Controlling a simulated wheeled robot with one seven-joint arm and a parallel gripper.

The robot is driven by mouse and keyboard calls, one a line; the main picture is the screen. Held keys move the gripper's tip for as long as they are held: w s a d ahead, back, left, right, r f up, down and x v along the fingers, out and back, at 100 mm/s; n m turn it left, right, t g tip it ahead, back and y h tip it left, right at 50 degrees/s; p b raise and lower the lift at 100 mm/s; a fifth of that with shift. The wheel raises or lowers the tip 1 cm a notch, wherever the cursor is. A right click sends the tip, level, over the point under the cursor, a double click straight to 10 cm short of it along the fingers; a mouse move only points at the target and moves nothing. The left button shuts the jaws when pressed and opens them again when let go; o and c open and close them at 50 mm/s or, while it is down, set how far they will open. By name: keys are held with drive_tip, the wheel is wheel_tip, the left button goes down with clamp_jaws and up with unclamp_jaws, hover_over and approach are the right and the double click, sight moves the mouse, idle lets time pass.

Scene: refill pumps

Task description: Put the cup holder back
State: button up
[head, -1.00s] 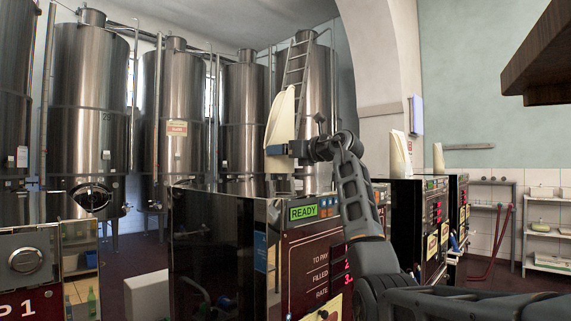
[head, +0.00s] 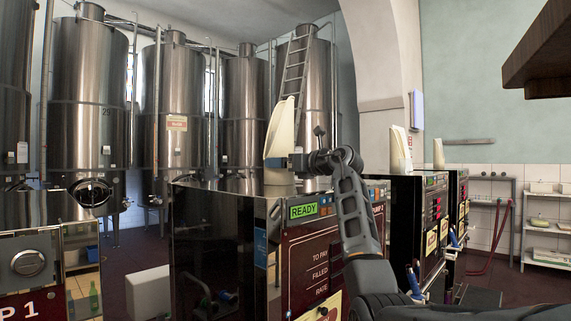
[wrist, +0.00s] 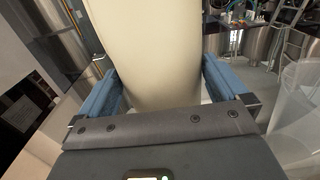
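The cup holder (head: 281,125) is a tall cream piece, upright with a slanted top. Its lower end is at the top of the nearest pump (head: 215,230), the one with the green READY display; contact under it is hard to make out. My gripper (head: 278,162) comes from the right, level with the holder's lower part. In the wrist view the holder (wrist: 150,45) fills the space between my blue fingers (wrist: 163,85), which lie against both its sides. The gripper appears shut on it.
More pumps stand to the right (head: 408,215), with similar cream holders (head: 400,150) on top. Another pump (head: 30,265) is at lower left. Tall steel tanks (head: 90,95) line the back. A dark wooden edge (head: 545,55) juts in at upper right. A shelf (head: 545,225) stands far right.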

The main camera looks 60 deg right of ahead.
drive_tip(key=shift+r, duration=0.1)
drive_tip(key=b+v, duration=0.3)
drive_tip(key=v, duration=0.9)
drive_tip(key=shift+a+r, duration=0.1)
